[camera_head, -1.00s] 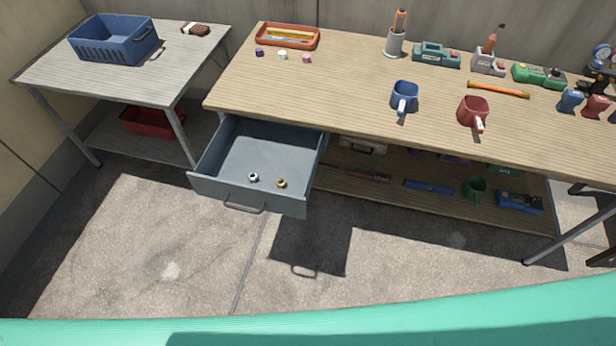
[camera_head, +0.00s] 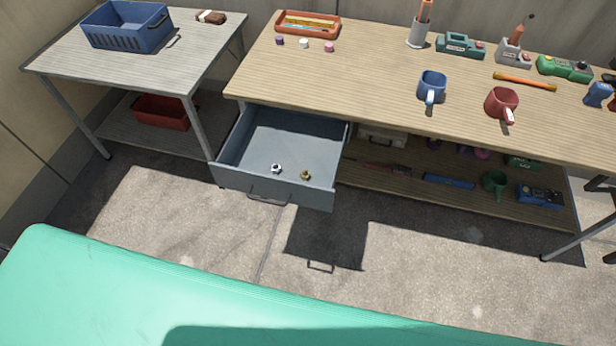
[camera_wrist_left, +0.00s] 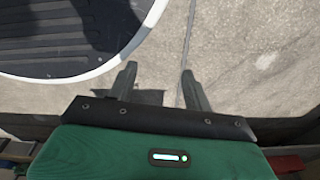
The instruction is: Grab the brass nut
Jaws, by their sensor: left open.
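The brass nut (camera_head: 305,175) lies on the floor of the open grey drawer (camera_head: 281,140), towards its front. A silver nut (camera_head: 277,168) lies just left of it in the same drawer. My left gripper (camera_wrist_left: 158,80) shows in the left wrist view with its two fingers apart and nothing between them, above concrete ground. No nut shows in the wrist view. Neither gripper shows in the head view.
The drawer hangs under a wooden workbench (camera_head: 380,95) holding a blue mug (camera_head: 431,84), a red mug (camera_head: 501,102) and an orange tray (camera_head: 307,24). A side table (camera_head: 130,85) at left holds a blue basket (camera_head: 127,27). Concrete ground in front is clear.

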